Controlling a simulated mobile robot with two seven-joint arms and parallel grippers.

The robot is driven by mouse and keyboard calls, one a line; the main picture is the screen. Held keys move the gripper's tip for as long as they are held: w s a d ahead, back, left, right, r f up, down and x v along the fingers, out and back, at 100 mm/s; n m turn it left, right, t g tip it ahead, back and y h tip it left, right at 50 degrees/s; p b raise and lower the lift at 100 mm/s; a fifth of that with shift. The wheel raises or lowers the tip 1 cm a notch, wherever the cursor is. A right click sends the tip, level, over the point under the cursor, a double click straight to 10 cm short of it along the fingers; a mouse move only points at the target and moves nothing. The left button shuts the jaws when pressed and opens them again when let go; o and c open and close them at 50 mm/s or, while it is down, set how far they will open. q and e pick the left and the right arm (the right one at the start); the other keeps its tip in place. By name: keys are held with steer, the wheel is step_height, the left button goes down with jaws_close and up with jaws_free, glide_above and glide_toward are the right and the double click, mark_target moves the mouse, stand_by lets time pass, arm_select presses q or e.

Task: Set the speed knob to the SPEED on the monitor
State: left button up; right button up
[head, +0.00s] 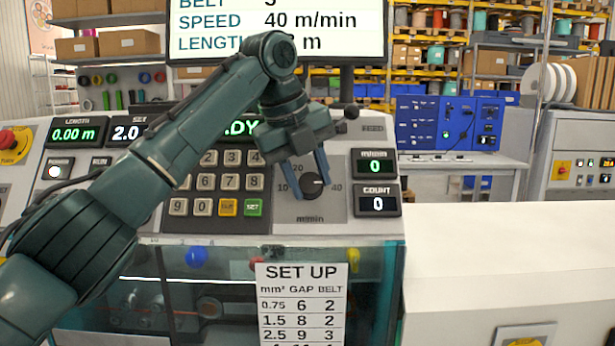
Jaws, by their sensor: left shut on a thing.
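The speed knob (313,187) is a dark round knob on a grey dial plate marked m/min, with 10 at its left and 40 at its right. A small white mark on the knob appears to point right, toward the 40. My left gripper (309,183) reaches down from above, its blue fingers shut on the knob. It hides the top of the dial. The monitor (277,30) reads SPEED 40 m/min; its LENGTH value is partly hidden by my arm. My right gripper is not in view.
Right of the dial, the m/min display (375,165) and the COUNT display (378,204) both read 0. A keypad (220,183) lies left of the knob. A SET UP sheet (302,305) hangs below. A white surface (510,245) is clear at right.

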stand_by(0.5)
arm_select(q)
steer(key=o, duration=1)
steer(key=v, duration=1.3)
steer(key=shift+d, duration=0.15)
steer(key=shift+r, duration=0.1)
